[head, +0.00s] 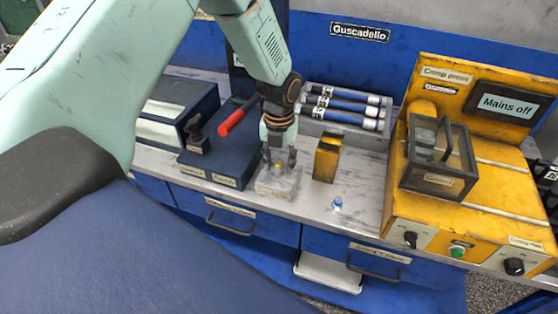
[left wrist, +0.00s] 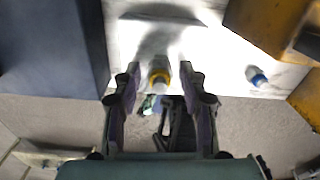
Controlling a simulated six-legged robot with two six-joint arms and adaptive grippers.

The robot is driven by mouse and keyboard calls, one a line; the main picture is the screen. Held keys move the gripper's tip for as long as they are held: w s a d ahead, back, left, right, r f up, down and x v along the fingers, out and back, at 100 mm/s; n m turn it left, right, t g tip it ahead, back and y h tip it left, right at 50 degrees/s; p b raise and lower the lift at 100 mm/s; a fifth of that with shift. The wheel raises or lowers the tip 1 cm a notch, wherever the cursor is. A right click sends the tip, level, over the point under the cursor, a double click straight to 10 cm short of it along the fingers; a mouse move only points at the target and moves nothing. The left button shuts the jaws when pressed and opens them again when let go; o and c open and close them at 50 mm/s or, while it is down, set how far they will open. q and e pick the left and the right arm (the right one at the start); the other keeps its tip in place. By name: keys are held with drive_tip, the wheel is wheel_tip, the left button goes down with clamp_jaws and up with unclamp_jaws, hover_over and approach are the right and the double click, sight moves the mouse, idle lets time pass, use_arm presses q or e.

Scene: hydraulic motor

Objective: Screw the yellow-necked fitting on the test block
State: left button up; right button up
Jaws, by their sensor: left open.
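The yellow-necked fitting (head: 279,167) stands on the small pale test block (head: 275,188) on the bench. In the left wrist view the fitting (left wrist: 159,76) shows a yellow ring and a pale end, between my fingertips. My left gripper (head: 279,158) comes down from above with a finger on each side of it. The fingers are open, with a gap on both sides of the fitting in the left wrist view. The fitting's lower end is hidden, so I cannot tell how far it is screwed in. My right gripper is not in view.
A blue-collared fitting (head: 337,203) stands alone on the bench to the right. A yellow-and-black block (head: 326,158) is close by. A dark blue machine with a red handle (head: 232,122) is close on the left. The yellow crimp press (head: 480,190) fills the right.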

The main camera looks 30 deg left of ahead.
use_arm(q)
drive_tip(key=n+p, duration=0.1)
drive_tip(key=n, duration=0.2)
drive_tip(key=shift+r+n, duration=0.15)
drive_tip(key=shift+n, duration=0.15)
drive_tip(key=n+p, duration=0.2)
drive_tip(key=n, duration=0.2)
drive_tip(key=shift+n+p, duration=0.3)
drive_tip(key=shift+n, duration=0.8)
drive_tip(key=shift+n+p, duration=0.45)
drive_tip(key=shift+n, duration=0.45)
drive_tip(key=n+p, duration=0.1)
drive_tip(key=n, duration=0.3)
drive_tip(key=shift+n+p, duration=0.3)
drive_tip(key=shift+p, duration=0.05)
drive_tip(key=n+p, duration=0.1)
drive_tip(key=n, duration=0.2)
drive_tip(key=shift+n, duration=0.5)
